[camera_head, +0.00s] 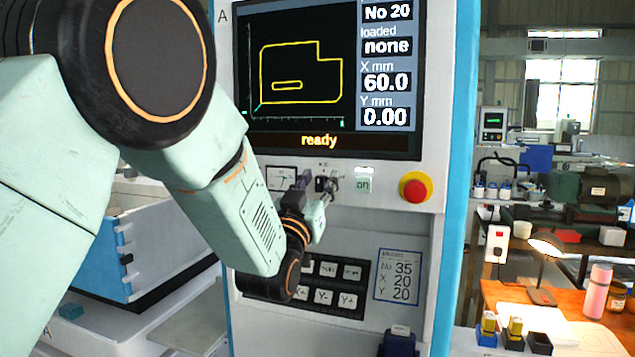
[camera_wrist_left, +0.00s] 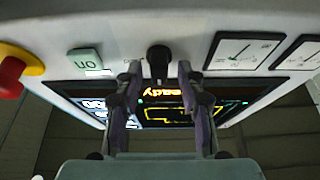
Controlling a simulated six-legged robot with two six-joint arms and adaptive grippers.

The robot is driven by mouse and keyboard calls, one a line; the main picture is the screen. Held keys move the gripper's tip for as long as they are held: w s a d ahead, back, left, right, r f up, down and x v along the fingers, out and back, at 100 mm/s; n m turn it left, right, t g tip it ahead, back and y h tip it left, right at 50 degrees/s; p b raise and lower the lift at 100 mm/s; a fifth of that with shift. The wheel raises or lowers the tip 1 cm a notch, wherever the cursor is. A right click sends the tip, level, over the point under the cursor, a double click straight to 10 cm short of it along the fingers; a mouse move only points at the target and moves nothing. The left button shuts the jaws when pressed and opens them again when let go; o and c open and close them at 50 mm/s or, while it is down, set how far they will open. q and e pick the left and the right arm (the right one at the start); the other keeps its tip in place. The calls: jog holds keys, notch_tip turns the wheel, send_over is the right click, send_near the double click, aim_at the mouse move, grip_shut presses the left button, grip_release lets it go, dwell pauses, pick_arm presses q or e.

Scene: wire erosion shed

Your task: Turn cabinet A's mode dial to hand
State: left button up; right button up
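Cabinet A (camera_head: 442,90) stands upright in front of me, a white panel with blue sides and an "A" at its top left. Its mode dial is a small black knob (camera_wrist_left: 158,62) in the wrist view, which shows the panel upside down. In the head view the dial (camera_head: 322,183) sits below the screen, partly behind my fingers. My left gripper (camera_head: 318,190) is at the dial. In the wrist view its fingers (camera_wrist_left: 159,78) are open, one either side of the knob, with gaps visible. The dial's labels are too small to read. My right gripper is out of view.
The screen (camera_head: 300,75) reads "ready", No 20, loaded none. Right of the dial are a lit "on" button (camera_head: 364,185) and a red emergency stop (camera_head: 415,188). Left is a gauge (camera_head: 281,178).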

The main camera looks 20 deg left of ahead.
pick_arm(q)
jog(key=shift+c, duration=0.4)
jog(key=shift+d, duration=0.1)
jog(key=shift+c, duration=0.7)
jog(key=shift+s, duration=0.15)
jog(key=c, duration=0.5)
grip_shut()
